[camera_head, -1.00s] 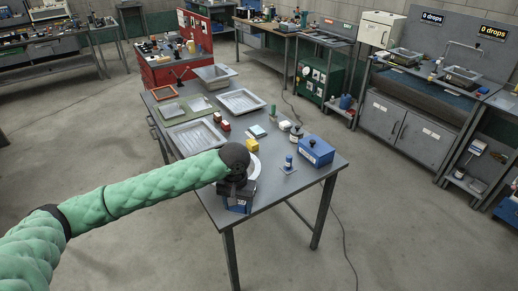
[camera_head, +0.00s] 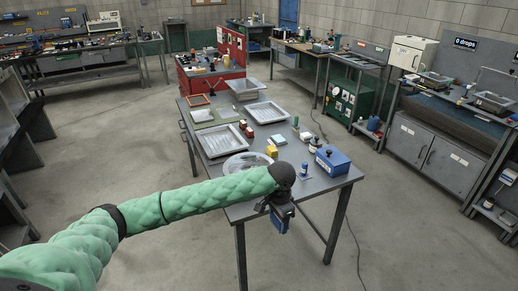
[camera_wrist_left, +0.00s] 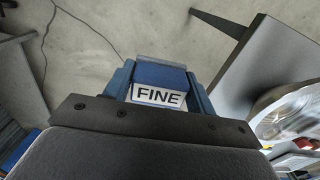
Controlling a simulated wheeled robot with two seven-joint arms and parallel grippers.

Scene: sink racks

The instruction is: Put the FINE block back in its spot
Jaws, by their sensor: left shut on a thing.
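The FINE block (camera_wrist_left: 159,92) is a blue block with a white label reading FINE. It sits between the two fingers of my left gripper (camera_wrist_left: 158,100) in the left wrist view, with bare floor behind it. In the head view my left gripper (camera_head: 277,212) is shut on the block (camera_head: 281,222) at the front edge of the grey table (camera_head: 245,211), and the block hangs in front of that edge. I cannot make out the block's spot. My right gripper does not show.
On the table are a round clear dish (camera_head: 247,162), metal trays (camera_head: 222,141), a yellow block (camera_head: 271,151), a blue box (camera_head: 332,160) and small bottles. A red cabinet (camera_head: 207,82) stands behind. The floor in front of the table is clear.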

